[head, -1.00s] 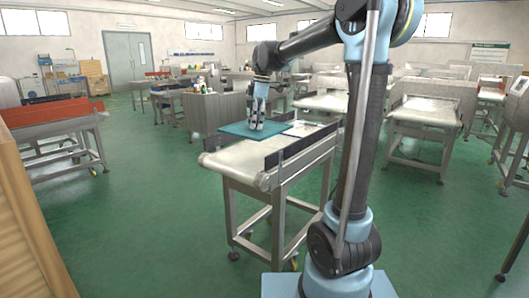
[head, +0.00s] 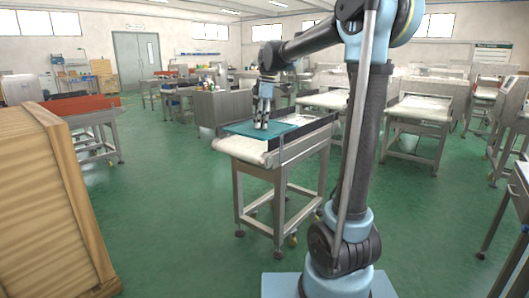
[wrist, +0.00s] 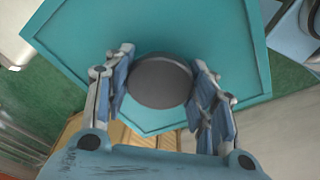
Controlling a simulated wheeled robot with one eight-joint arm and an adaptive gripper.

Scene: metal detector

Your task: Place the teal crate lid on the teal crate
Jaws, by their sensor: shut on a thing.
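The teal crate lid (head: 240,129) is a flat teal panel with a raised rim and a dark round knob (wrist: 160,82). In the wrist view the lid (wrist: 200,25) fills most of the picture. My gripper (head: 262,126) is shut on the knob, one finger on each side in the wrist view. In the head view the lid is at the conveyor table's top; I cannot tell whether it touches the belt. I cannot make out the teal crate in either view.
The conveyor table (head: 245,150) has dark side rails and wheeled legs. A large wooden crate (head: 45,200) stands close at the left. Another conveyor with an orange-red panel (head: 80,105) is behind it. Green floor (head: 170,210) is open between the wooden crate and the conveyor table.

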